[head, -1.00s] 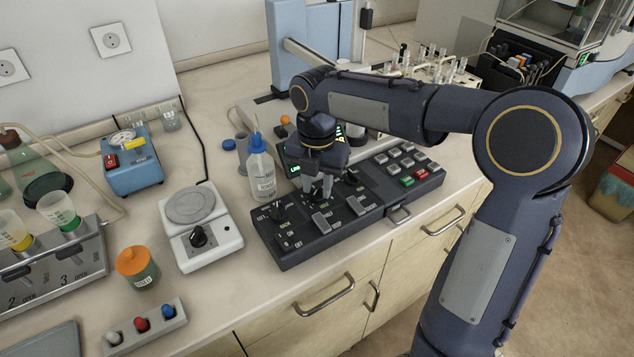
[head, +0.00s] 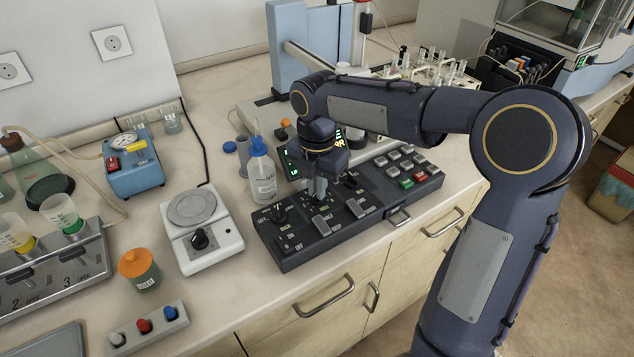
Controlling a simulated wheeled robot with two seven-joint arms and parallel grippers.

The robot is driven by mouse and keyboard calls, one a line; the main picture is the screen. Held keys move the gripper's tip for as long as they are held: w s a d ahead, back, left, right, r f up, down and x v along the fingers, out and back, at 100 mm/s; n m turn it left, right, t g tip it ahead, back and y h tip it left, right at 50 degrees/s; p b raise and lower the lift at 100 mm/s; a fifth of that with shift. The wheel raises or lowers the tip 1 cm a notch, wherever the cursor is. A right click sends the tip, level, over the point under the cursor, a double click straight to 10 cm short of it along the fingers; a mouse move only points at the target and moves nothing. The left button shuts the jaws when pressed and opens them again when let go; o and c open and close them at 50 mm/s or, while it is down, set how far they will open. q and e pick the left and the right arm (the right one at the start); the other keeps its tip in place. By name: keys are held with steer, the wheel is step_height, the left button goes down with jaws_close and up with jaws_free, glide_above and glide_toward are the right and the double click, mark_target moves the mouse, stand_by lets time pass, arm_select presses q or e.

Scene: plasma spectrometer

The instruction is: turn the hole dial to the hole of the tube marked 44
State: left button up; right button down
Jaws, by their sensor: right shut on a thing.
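The black control panel (head: 300,254) lies on the bench with knobs, levers and buttons. My right gripper (head: 319,196) points down at the panel's upper middle, its fingers shut on a small dial there. The fingers and wrist hide the dial, so its pointer and marks cannot be read. A rack of glass tubes (head: 425,72) stands behind my right forearm; the tube marks are too small to read. The blue sampler column (head: 289,45) stands at the back. A green-lit display is partly hidden by my wrist. My left gripper is out of view.
A blue-capped wash bottle (head: 262,172) stands close left of my right gripper. A black knob (head: 278,213) and levers sit nearby on the panel. Drawer handles project below the bench edge.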

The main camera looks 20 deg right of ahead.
steer(key=m+p, duration=0.2)
steer(key=m, duration=0.3)
steer(key=shift+r, duration=0.1)
steer(key=m+p, duration=0.1)
steer(key=m, duration=0.5)
steer(key=shift+m, duration=0.4)
steer(key=m+p, duration=0.1)
steer(key=m, duration=1.1)
steer(key=shift+w+m+p, duration=0.1)
steer(key=shift+m+p, duration=0.3)
steer(key=m, duration=0.6)
steer(key=shift+p, duration=0.35)
steer(key=m+p, duration=0.1)
steer(key=m, duration=0.5)
steer(key=shift+m, duration=0.3)
steer(key=m+p, duration=0.2)
steer(key=m, duration=0.3)
steer(key=m+p, duration=0.2)
steer(key=m, duration=0.3)
steer(key=shift+m, duration=0.4)
steer(key=shift+p, duration=0.3)
